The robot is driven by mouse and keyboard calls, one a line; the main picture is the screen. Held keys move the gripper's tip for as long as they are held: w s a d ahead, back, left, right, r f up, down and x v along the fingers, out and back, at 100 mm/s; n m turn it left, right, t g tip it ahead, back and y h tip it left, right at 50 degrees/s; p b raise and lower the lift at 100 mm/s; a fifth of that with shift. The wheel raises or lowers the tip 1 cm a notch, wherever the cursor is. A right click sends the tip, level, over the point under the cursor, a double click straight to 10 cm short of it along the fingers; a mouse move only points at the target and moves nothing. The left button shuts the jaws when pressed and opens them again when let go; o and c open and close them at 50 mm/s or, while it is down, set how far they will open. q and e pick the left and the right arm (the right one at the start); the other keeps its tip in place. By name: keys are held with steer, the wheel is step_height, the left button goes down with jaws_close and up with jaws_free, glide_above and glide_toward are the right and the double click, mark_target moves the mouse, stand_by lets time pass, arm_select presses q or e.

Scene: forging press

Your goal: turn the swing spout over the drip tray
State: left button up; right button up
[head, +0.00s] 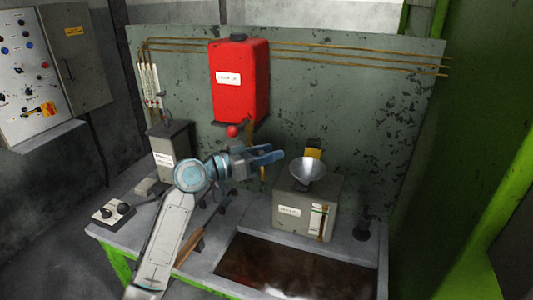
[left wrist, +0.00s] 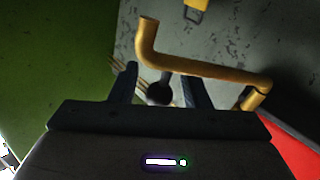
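The swing spout is a bent yellow pipe (left wrist: 205,68) crossing the left wrist view just beyond my fingertips. One end joins an upright piece at the right and the other bends toward the top. In the head view it is mostly hidden behind my left gripper (head: 268,155). In the left wrist view my left gripper (left wrist: 160,88) has its fingers apart, with a dark rounded knob (left wrist: 159,93) between them and gaps on both sides. I cannot tell whether the knob belongs to the spout. The drip tray (head: 295,268) is a dark, rusty recess in the bench. My right gripper is not in view.
A red tank (head: 238,80) hangs on the back panel, with a red knob (head: 232,131) beneath. A grey box (head: 303,208) with a metal funnel (head: 307,172) stands right of my gripper, behind the tray. A grey container (head: 172,150) stands at the left.

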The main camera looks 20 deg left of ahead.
arm_select(q)
steer(key=b+v, duration=0.5)
steer(key=v, duration=0.6)
steer(key=shift+d, duration=0.15)
